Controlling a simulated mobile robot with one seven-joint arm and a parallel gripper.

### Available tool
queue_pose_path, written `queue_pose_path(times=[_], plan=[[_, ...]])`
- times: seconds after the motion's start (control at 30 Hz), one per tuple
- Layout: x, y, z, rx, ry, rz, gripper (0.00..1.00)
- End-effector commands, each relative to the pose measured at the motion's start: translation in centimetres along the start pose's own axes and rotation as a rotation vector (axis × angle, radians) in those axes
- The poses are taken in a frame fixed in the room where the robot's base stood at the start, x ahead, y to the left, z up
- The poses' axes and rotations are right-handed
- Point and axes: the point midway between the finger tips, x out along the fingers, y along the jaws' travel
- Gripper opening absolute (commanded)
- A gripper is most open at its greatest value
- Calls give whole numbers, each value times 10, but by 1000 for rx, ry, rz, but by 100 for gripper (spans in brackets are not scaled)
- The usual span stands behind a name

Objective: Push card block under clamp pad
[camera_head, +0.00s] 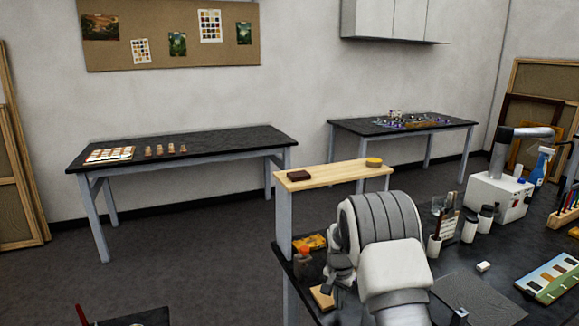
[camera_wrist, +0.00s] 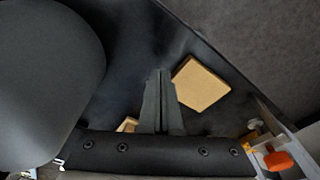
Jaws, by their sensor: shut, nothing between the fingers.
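A flat tan block (camera_head: 322,297), which looks like the card block, lies on the black worktop by my gripper in the head view. In the wrist view a tan block (camera_wrist: 202,84) lies just right of my closed fingertips (camera_wrist: 160,78), close beside them; I cannot tell whether they touch. My gripper (camera_head: 338,282) is shut and empty, low over the worktop. A small orange part (camera_wrist: 280,161) shows at the wrist view's lower right, and an orange-topped dark item (camera_head: 304,255) stands behind the block in the head view. I cannot make out a clamp pad.
A wooden shelf (camera_head: 335,173) rises behind my arm. A yellow piece (camera_head: 310,241) lies beneath it. Another tan piece (camera_wrist: 127,124) is partly hidden by my gripper. Bottles and a white machine (camera_head: 495,197) stand to the right. The worktop edge runs close beyond the block.

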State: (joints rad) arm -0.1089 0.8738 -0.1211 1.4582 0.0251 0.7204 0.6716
Motion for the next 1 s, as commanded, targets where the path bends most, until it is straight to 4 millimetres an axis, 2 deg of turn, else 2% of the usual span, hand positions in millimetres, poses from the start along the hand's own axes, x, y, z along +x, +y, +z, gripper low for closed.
queue_pose_path(times=[0.43,1.0], plan=[[0,0,0,0,0,0,0],[12,0,1,0,0,0,0]])
